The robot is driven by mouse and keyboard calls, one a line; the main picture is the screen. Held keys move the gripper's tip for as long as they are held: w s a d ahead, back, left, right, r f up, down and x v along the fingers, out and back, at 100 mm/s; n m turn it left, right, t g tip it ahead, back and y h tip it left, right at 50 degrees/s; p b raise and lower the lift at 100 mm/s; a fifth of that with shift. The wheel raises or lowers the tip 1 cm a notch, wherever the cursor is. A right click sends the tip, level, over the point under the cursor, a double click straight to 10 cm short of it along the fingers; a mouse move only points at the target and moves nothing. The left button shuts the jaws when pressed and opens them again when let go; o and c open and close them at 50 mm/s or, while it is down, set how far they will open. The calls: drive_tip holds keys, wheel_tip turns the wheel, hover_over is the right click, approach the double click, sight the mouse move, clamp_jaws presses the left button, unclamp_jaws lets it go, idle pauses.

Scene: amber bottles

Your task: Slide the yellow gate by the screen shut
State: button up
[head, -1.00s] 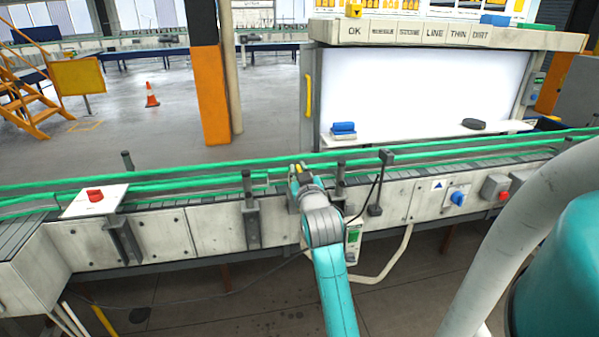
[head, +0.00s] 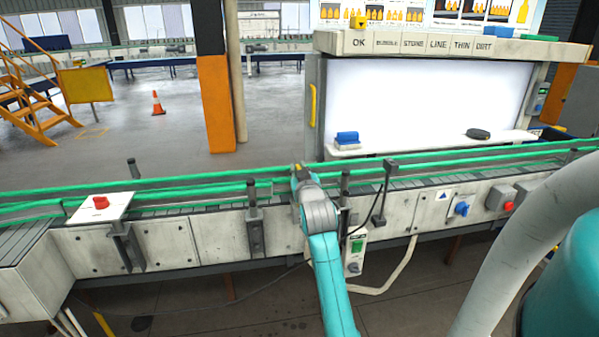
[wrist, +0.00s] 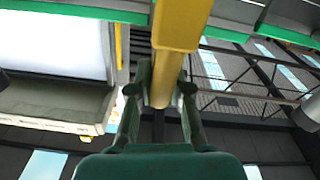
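A yellow bar (wrist: 175,50), which I take for the gate, shows in the wrist view. Its wider end is at the top, and it narrows to a rounded end between my fingers. My gripper (wrist: 164,92) has one dark green finger on each side, close against the bar. In the head view my gripper (head: 297,172) is over the green-railed conveyor, left of and in front of the screen (head: 420,95). My wrist hides the gate there. The screen is bright white, in a grey frame, and also shows at the left of the wrist view (wrist: 50,45).
The conveyor (head: 165,245) runs across the head view with green rails. A dark post (head: 345,190) and a sensor stand (head: 386,185) are right of my gripper. A red button (head: 101,202) is at left. A yellow handle (head: 313,105) is on the screen's left frame.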

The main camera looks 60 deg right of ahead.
drive_tip(key=o, duration=0.4)
drive_tip(key=shift+w+d, duration=0.1)
drive_tip(key=shift+d, duration=0.15)
drive_tip(key=shift+c, duration=0.2)
drive_tip(key=shift+a, duration=0.1)
drive_tip(key=v, duration=1.2)
drive_tip(key=s+a+f+n+t+y, duration=0.2)
drive_tip(key=a+f+y, duration=0.2)
drive_tip(key=a+f, duration=0.75)
drive_tip(key=s+a+f+n+t+y, duration=0.1)
drive_tip(key=s+a+f+n+y, duration=0.2)
drive_tip(key=a+f, duration=0.85)
drive_tip(key=s+a+n+y, duration=0.1)
drive_tip(key=s+a+y, duration=0.2)
drive_tip(key=s+a, duration=0.6)
drive_tip(key=s+a+n+y, duration=0.1)
drive_tip(key=s+a+y, duration=0.2)
drive_tip(key=s+a, duration=0.5)
drive_tip(key=s, duration=0.5)
drive_tip(key=shift+a+n+y, duration=0.35)
drive_tip(key=shift+n+y, duration=0.05)
